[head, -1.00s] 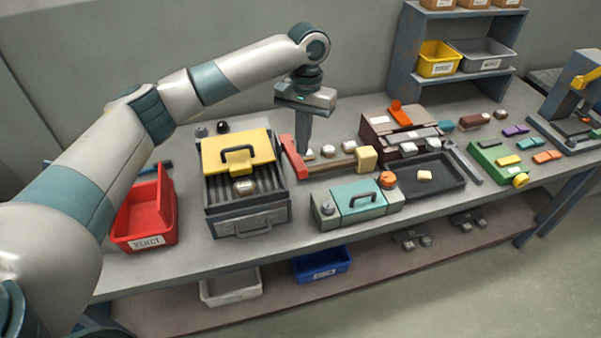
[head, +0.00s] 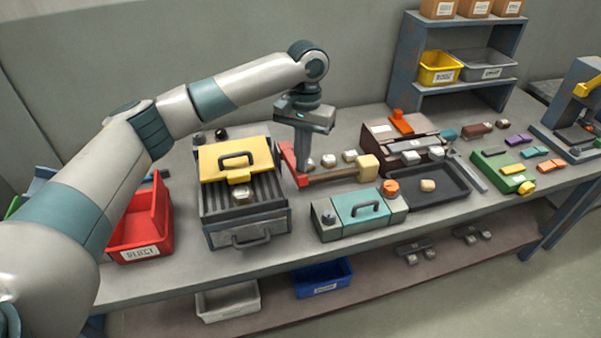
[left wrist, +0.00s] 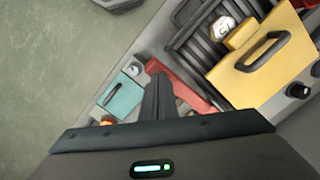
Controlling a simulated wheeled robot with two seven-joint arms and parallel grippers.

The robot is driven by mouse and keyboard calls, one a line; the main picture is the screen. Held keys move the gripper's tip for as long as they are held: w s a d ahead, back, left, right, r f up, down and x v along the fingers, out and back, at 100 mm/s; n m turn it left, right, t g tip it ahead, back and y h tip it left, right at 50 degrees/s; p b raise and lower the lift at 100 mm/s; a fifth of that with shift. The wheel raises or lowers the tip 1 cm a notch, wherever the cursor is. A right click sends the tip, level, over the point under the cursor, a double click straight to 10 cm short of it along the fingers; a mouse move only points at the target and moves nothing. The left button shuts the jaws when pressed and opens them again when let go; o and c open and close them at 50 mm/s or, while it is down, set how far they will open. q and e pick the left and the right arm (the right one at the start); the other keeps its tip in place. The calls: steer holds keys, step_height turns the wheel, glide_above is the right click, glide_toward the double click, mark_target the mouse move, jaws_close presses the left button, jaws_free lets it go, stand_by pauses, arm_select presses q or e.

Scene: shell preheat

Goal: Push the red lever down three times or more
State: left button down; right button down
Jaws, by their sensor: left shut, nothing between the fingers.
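The red lever (head: 288,161) is a long red bar beside the grill box, at the left end of a wooden bar (head: 325,176) with a tan block (head: 368,167). It also shows in the left wrist view (left wrist: 188,90), partly hidden by the fingers. My left gripper (head: 305,166) points down, shut and empty, with its tips close to the lever. In the left wrist view the shut fingers (left wrist: 157,80) overlap the bar's outline; I cannot tell whether they touch it. My right gripper is in neither view.
The grill box (head: 245,215) with a yellow lid (head: 237,160) stands left of the lever. A teal box (head: 358,206) is in front, and small pale pieces (head: 349,157) lie behind the wooden bar. A red bin (head: 140,225) is at far left. A dark tray (head: 440,190) is to the right.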

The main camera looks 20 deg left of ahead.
mark_target(293, 164)
arm_select(q)
step_height(293, 164, down, 2)
steer(key=shift+s+f, duration=0.1)
steer(key=shift+f+p, duration=0.35)
steer(key=shift+f, duration=0.7)
steer(key=w+p, duration=0.1)
steer(key=w+r+p, duration=0.1)
steer(key=w, duration=0.1)
steer(key=shift+d, duration=0.15)
